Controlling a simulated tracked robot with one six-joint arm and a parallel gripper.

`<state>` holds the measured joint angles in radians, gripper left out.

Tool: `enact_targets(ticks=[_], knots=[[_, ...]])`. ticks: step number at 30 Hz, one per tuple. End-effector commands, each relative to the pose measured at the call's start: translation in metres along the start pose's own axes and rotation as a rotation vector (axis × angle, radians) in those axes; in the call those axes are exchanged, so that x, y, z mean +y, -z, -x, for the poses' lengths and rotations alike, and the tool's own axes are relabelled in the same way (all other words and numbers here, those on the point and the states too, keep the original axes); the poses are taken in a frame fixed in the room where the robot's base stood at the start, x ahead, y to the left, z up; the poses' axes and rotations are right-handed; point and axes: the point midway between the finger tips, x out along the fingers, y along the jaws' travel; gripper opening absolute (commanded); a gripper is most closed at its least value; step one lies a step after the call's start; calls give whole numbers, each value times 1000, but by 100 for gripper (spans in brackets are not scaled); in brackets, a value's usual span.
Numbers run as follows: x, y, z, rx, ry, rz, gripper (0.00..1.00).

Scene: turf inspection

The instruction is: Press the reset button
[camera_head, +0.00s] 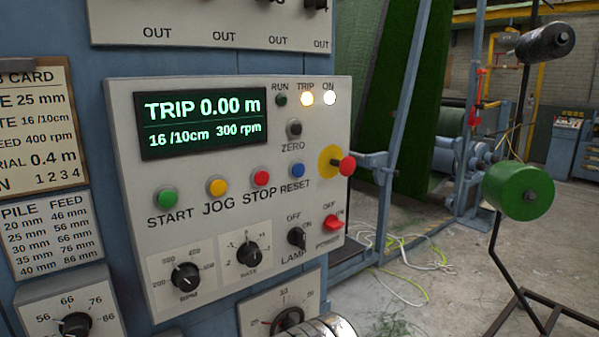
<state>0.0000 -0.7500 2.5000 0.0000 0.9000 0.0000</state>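The blue reset button (297,171) sits on the light grey control panel (215,255), above the label RESET. It is to the right of the red STOP button (261,177), the yellow JOG button (216,186) and the green START button (167,196). The panel's display (203,121) reads "TRIP 0.00 m" and "16 /10cm 300 rpm". The RUN lamp (281,100) is dark. My gripper does not show in this view.
A red mushroom button (347,166) on a yellow disc juts out right of the reset button. Knobs, a lamp switch (296,237) and a red power switch (331,222) lie below. A green spool (519,190) on a stand is at right. Loose cables (425,265) lie on the floor.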

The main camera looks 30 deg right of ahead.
Motion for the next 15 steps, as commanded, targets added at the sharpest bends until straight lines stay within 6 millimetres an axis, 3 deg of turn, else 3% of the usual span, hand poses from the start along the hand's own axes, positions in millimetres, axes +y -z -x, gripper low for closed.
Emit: enact_targets(ticks=[10,15], knots=[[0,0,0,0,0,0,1],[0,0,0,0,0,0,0]])
